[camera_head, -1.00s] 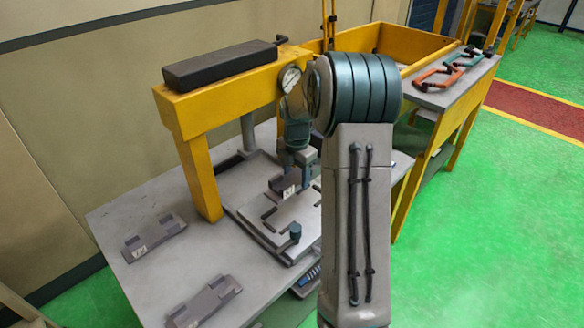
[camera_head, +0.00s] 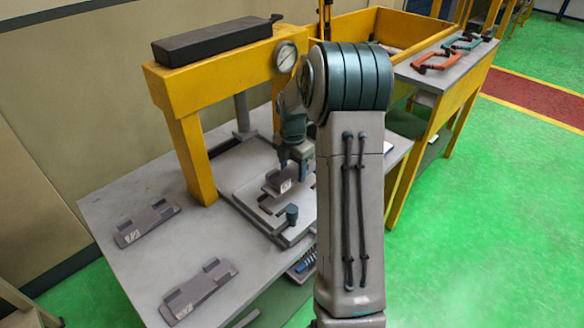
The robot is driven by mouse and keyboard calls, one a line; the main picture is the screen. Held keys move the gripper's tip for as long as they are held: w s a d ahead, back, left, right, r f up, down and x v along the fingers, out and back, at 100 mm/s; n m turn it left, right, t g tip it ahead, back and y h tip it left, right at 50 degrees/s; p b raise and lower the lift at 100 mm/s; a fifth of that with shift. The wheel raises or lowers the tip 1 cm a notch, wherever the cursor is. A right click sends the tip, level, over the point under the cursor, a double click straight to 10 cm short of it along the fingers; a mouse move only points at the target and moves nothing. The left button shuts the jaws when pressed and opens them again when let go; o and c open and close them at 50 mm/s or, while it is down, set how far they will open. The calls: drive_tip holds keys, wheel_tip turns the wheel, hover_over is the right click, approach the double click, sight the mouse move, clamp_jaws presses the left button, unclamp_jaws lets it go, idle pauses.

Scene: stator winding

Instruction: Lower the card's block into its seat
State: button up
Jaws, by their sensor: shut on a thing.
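My gripper (camera_head: 291,162) is shut on a dark grey block (camera_head: 279,182) that bears a small white label. It holds the block over the light grey fixture plate (camera_head: 253,197) under the yellow press frame. The plate has dark cut-out slots; one shows near the block. I cannot tell whether the block touches the plate or is just above it. My arm hides the right part of the plate. A dark round knob (camera_head: 292,214) stands on the plate in front of the block.
The yellow frame (camera_head: 186,132) with a gauge (camera_head: 286,57) stands close behind and left of my gripper. Two grey brackets (camera_head: 147,222) (camera_head: 200,290) lie on the table's left part. A yellow bin (camera_head: 340,28) and a side bench (camera_head: 450,72) with coloured handles stand to the right.

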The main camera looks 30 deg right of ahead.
sight(292, 172)
drive_tip(key=shift+f, duration=0.2)
idle(0.5)
drive_tip(key=shift+f+b, duration=0.85)
drive_tip(key=shift+f, duration=0.65)
drive_tip(key=shift+f+b, duration=0.5)
drive_tip(key=shift+f, duration=0.4)
drive_tip(key=o, duration=1.9)
